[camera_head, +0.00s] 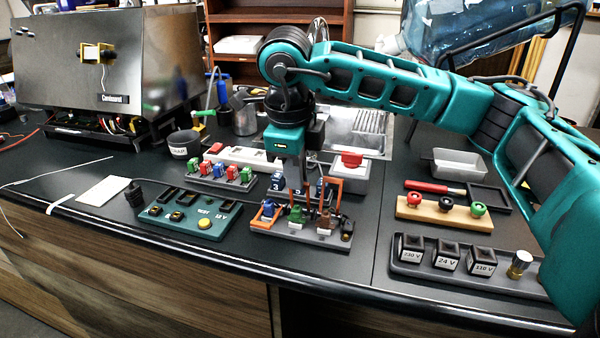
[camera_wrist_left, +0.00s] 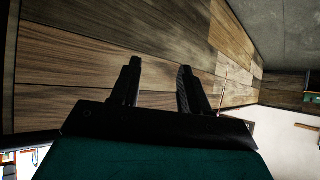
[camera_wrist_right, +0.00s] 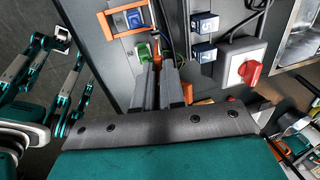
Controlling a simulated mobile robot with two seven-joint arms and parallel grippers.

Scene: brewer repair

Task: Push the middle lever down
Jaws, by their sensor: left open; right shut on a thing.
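The lever block (camera_head: 300,234) is a grey base on the bench with blue, green and brown connectors and orange levers. The left lever (camera_head: 262,212) lies low around the blue connector. The right lever (camera_head: 336,190) stands upright. The middle lever (camera_wrist_right: 160,42) stands by the green connector (camera_wrist_right: 143,52) and is mostly hidden by my gripper in the head view. My right gripper (camera_head: 311,196) points down over the block, fingers close together on the middle lever; the exact contact is hidden. My left gripper (camera_wrist_left: 158,68) is open and empty, facing wooden panelling.
A green test board (camera_head: 190,222) sits left of the block. A box with a red switch (camera_head: 350,165) and numbered blue plugs (camera_wrist_right: 204,53) stand behind it. To the right are a wooden button strip (camera_head: 440,209) and a voltage tray (camera_head: 400,268). Bare bench lies in front of the block.

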